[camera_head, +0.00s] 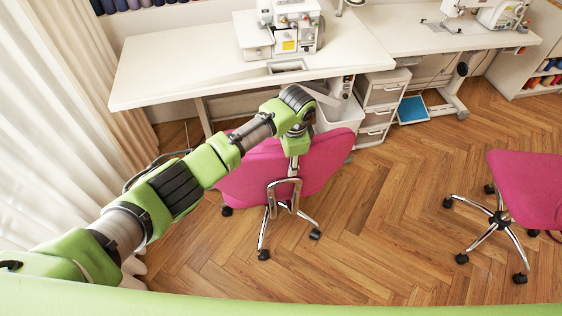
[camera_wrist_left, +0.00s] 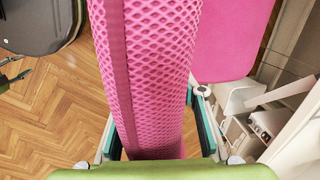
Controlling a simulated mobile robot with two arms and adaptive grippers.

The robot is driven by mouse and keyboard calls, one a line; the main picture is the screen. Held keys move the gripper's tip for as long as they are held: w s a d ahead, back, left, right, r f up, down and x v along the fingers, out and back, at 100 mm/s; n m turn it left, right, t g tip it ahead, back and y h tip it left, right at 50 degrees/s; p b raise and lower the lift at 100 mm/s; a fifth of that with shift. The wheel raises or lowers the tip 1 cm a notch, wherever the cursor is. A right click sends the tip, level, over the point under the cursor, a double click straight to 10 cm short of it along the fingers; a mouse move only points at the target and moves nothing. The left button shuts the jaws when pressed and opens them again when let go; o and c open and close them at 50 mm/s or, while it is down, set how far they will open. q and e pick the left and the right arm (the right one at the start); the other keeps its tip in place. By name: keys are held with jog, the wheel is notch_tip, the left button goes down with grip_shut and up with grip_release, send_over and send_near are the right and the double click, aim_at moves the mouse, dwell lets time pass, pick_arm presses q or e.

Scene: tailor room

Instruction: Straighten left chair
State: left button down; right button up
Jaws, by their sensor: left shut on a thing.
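The left chair (camera_head: 328,158) is pink with a chrome base on black casters. It stands on the wood floor just in front of the left sewing table, its back towards me. My left arm reaches across to it in the head view, and the wrist covers the middle of its backrest. In the left wrist view, the pink mesh backrest (camera_wrist_left: 155,70) runs between the fingers of my left gripper (camera_wrist_left: 155,150), which is shut on it. The pink seat (camera_wrist_left: 232,40) shows beyond. My right gripper is not in either view.
The white left table (camera_head: 180,68) carries a sewing machine (camera_head: 290,30). White drawers (camera_head: 380,95) and a blue tray (camera_head: 411,110) stand to the chair's right. A second pink chair (camera_head: 528,188) stands at far right. Curtains (camera_head: 60,110) hang at left. Floor between the chairs is clear.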

pick_arm(q)
jog(key=shift+w+d, duration=0.1)
dwell(0.3)
jog(key=c, duration=1.3)
grip_release()
jog(key=r, duration=0.4)
jog(key=s+r, duration=0.1)
jog(key=r, duration=0.6)
jog(key=shift+s+d+r, duration=0.25)
jog(key=shift+r, duration=0.15)
